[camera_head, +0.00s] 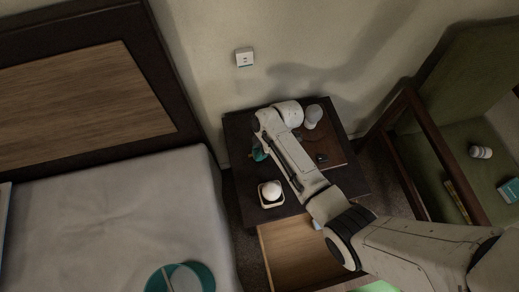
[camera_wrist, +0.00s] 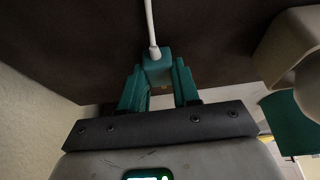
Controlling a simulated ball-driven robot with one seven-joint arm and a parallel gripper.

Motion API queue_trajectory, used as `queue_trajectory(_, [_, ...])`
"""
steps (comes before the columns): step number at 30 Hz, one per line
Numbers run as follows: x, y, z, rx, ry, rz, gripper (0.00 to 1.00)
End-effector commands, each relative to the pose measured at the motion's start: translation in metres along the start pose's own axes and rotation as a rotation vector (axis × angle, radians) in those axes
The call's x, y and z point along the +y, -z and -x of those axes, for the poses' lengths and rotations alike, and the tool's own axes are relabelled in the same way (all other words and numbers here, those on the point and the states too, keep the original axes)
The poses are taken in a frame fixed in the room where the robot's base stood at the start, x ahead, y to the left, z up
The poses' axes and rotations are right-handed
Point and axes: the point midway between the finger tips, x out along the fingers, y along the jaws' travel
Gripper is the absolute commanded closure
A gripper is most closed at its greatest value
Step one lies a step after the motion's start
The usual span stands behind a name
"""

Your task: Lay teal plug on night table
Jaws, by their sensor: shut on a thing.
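A teal plug (camera_wrist: 157,66) with a white cable sits between the fingers of my gripper (camera_wrist: 158,80) in the wrist view. My gripper is shut on it, and the cable runs away from the plug across the dark surface. In the head view my gripper (camera_head: 259,155) is over the left part of the dark night table (camera_head: 238,128); the plug cannot be told apart from the teal fingers there. The table's dark top (camera_wrist: 215,55) fills much of the wrist view behind the plug. I cannot tell whether the plug touches it.
A square dish (camera_head: 271,203) holding a round white thing stands at the table's front. A white container (camera_head: 312,115) stands at the back right, partly beside my arm. The drawer (camera_head: 280,255) is pulled open. A bed (camera_head: 110,205) is left, a green chair (camera_head: 455,145) right.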

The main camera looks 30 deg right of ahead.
Motion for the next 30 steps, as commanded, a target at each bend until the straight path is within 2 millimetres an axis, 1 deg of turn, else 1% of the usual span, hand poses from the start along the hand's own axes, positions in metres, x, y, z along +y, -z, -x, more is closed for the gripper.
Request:
queue_trajectory(6, [0.000, -0.002, -0.004, 0.000, 0.000, 0.000, 0.99])
queue_trajectory(7, [0.000, -0.001, -0.002, 0.000, 0.000, 0.000, 0.66])
queue_trajectory(14, [0.000, -0.001, -0.002, 0.000, 0.000, 0.000, 0.44])
queue_trajectory(20, [0.000, -0.001, -0.002, 0.000, 0.000, 0.000, 0.44])
queue_trajectory(24, [0.000, 0.001, 0.003, 0.000, -0.001, 0.000, 0.44])
queue_trajectory(26, [0.001, 0.000, 0.009, 0.001, -0.003, -0.001, 0.44])
queue_trajectory(30, [0.001, 0.000, 0.034, 0.001, -0.004, -0.001, 0.44])
